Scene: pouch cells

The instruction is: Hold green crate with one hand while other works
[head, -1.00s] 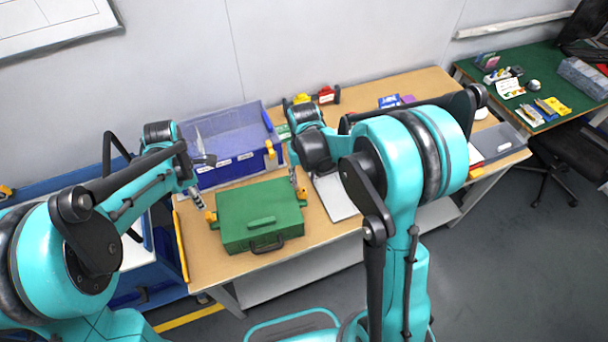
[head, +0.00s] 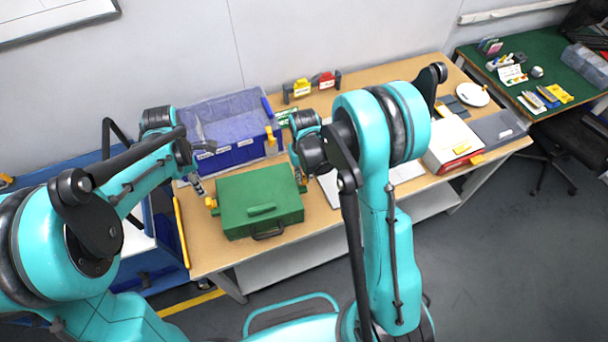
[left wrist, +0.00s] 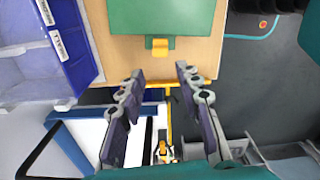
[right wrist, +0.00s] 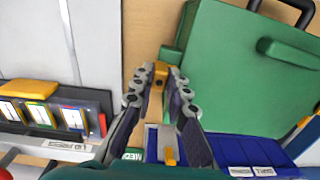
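The green crate (head: 235,205) lies closed on the wooden table, with a black handle at its front edge and a yellow clip on each side. My left gripper (head: 200,188) is just left of the crate. In the left wrist view it (left wrist: 160,70) is open and empty, its fingertips short of the left yellow clip (left wrist: 160,46). My right gripper (head: 300,176) is at the crate's right side. In the right wrist view its fingertips (right wrist: 160,74) are close together on both sides of the right yellow clip (right wrist: 162,79) and seem to grip it.
A white box (head: 452,145) and a grey tray (head: 498,130) sit at the table's right. A blue cart (head: 160,270) stands left of the table. The table's front edge is close to the crate.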

